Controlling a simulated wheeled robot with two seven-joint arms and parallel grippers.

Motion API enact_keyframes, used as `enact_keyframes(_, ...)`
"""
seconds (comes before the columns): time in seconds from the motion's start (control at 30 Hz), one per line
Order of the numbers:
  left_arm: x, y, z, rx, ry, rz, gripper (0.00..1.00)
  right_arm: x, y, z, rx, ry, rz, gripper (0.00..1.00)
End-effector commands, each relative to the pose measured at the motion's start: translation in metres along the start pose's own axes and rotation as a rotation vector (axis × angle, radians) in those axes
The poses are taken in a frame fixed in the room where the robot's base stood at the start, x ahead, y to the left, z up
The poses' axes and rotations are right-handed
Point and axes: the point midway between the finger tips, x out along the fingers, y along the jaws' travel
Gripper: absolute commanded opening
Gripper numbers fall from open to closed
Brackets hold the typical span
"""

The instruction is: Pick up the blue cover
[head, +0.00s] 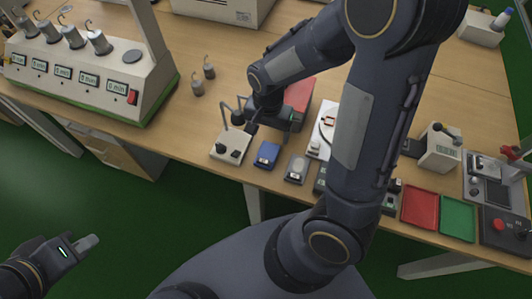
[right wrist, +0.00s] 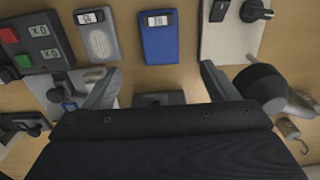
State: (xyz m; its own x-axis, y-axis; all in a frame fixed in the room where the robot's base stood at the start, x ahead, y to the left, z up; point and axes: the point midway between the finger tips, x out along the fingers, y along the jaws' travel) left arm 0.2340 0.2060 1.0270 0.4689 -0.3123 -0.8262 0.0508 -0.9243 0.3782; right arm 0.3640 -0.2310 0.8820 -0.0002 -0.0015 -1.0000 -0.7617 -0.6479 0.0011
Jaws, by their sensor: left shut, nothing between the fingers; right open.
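My left gripper (head: 88,243) is shut and empty, over the green floor at the lower left, far from the table top.
A grey device (head: 297,168) lies to the right of the cover, and a white switch box (head: 231,145) to its left. A red box (head: 299,93) is partly hidden behind my right arm. Red (head: 420,207) and green (head: 457,217) trays sit farther right. Metal weights (head: 197,84) stand at left.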

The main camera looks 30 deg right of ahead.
Motion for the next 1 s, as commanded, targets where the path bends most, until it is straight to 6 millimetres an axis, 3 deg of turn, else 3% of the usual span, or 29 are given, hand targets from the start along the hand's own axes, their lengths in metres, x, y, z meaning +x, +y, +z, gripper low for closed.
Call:
enact_keyframes(0.03,0.003,-0.001,0.001,0.000,0.000,0.000,0.00,0.014,0.001,0.000,0.000,-0.003,0.006,0.80)
enact_keyframes(0.13,0.004,-0.002,0.002,0.000,0.000,0.000,0.00,0.032,0.001,0.001,-0.001,-0.003,0.005,0.80)
enact_keyframes(0.43,0.006,-0.003,0.003,0.000,0.000,0.000,0.00,0.056,0.000,0.000,-0.002,-0.002,0.002,0.80)
enact_keyframes(0.7,0.009,-0.004,0.004,0.000,0.000,0.000,0.00,0.093,0.001,0.000,-0.002,-0.002,0.002,0.80)
enact_keyframes(1.0,0.009,-0.004,0.004,0.000,0.000,0.000,0.00,0.099,0.000,0.000,-0.002,0.000,-0.002,0.80)
